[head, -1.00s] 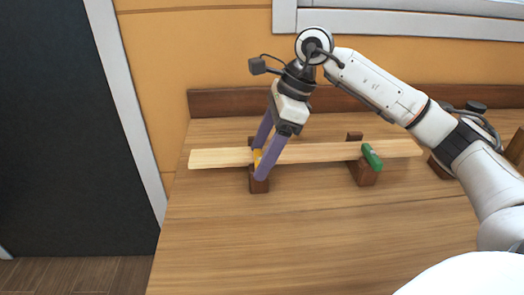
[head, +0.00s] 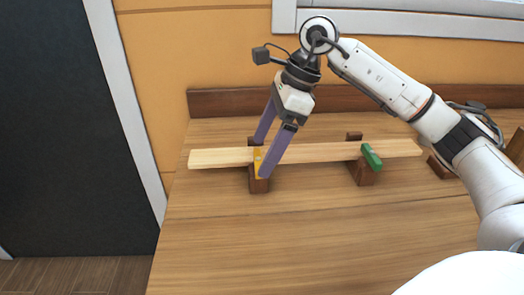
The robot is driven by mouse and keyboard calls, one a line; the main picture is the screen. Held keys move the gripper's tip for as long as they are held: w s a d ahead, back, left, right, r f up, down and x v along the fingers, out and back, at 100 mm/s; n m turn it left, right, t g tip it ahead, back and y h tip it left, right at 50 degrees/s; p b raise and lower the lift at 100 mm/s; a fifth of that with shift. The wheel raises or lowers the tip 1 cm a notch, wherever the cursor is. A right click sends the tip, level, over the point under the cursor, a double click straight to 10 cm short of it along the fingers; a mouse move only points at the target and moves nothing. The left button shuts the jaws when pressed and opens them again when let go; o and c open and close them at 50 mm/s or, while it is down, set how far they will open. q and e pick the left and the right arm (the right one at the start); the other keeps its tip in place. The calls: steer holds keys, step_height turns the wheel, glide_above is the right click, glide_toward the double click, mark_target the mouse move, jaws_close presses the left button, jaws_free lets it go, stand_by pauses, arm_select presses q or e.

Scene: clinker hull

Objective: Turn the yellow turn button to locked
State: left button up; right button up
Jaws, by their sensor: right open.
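The yellow turn button (head: 258,162) sits over the left part of a pale plank (head: 310,153), above a dark wooden block (head: 259,186). It lies roughly across the plank, and part of it is hidden by my right gripper. My right gripper (head: 260,160) has two purple fingers and is open. One finger reaches down behind the plank and the other down along the right side of the button. I cannot tell whether a finger touches the button. My left gripper is not in view.
A green turn button (head: 371,157) lies across the plank at the right, above another dark block (head: 363,174). The wooden bench top (head: 260,245) is clear in front. A dark board (head: 230,102) runs along the back by the orange wall.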

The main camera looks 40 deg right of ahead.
steer(key=v, duration=0.8)
steer(key=shift+r, duration=0.25)
steer(key=shift+s+d, duration=0.1)
steer(key=shift+s, duration=0.05)
